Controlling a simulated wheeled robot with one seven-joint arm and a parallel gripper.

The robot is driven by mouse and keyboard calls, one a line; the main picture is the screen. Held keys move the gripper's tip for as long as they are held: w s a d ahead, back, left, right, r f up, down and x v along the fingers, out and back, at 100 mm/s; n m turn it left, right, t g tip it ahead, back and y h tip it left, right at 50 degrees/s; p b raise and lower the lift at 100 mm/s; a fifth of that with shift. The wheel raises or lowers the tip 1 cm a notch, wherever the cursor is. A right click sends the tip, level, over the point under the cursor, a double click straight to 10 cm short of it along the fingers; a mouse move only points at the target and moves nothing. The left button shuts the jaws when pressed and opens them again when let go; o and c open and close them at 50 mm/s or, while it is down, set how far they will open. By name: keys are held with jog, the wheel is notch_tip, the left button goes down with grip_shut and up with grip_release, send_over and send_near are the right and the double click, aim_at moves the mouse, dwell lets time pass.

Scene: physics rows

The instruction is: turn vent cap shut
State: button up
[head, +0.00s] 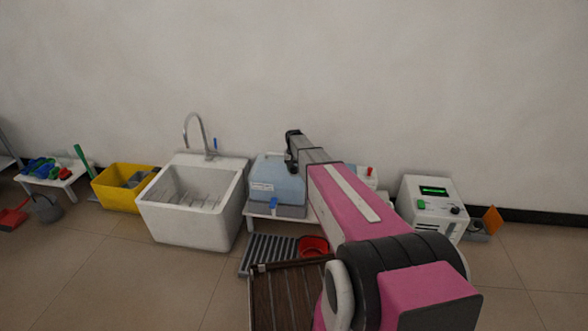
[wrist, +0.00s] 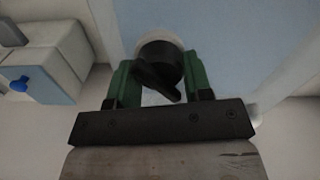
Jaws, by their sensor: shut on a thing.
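The vent cap (wrist: 157,52) is a round black cap with a bar across it, in a pale ring on a light blue surface. My gripper (wrist: 160,72) has its green fingers on either side of the cap in the wrist view, shut on it. The bar slants down to the right between the fingers. In the head view my gripper (head: 292,152) is above the blue container (head: 278,180), which has a blue tap (head: 273,203) at its front. The cap is hidden there.
The container stands on a low white stand (head: 262,212). A white sink (head: 190,222) is to its left and a white device with a green display (head: 430,205) to the right. A red bowl (head: 312,246) and a grey grating (head: 266,252) lie in front on the floor.

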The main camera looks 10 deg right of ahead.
jog(key=n, duration=0.5)
jog(key=shift+n, duration=0.3)
jog(key=n, duration=0.4)
jog(key=shift+n, duration=0.3)
jog(key=o, duration=0.9)
jog(key=shift+o, duration=0.2)
jog(key=shift+r, duration=0.1)
notch_tip(320, 180, up, 11)
jog(key=shift+f, duration=0.15)
